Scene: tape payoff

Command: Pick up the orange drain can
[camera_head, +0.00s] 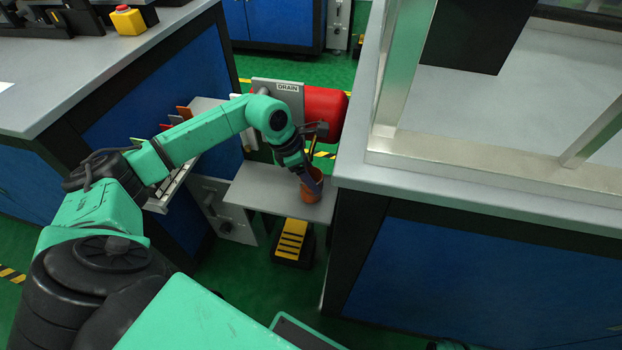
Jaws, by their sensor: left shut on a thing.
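The orange drain can (311,192) stands on a small grey shelf (262,192) between the two blue benches, below the panel labelled DRAIN (287,87). My left arm reaches in from the left. My left gripper (312,172) points down at the can and is shut on it. The fingers and wrist hide the can's upper part. I cannot tell whether the can's base touches the shelf. My right gripper is not in view.
A red rounded tank (325,112) sits behind the gripper. The right bench (470,195) has a metal frame close to the arm. A yellow-striped pedal (292,240) is on the floor below the shelf. Coloured tabs (184,112) stand on a left-side ledge.

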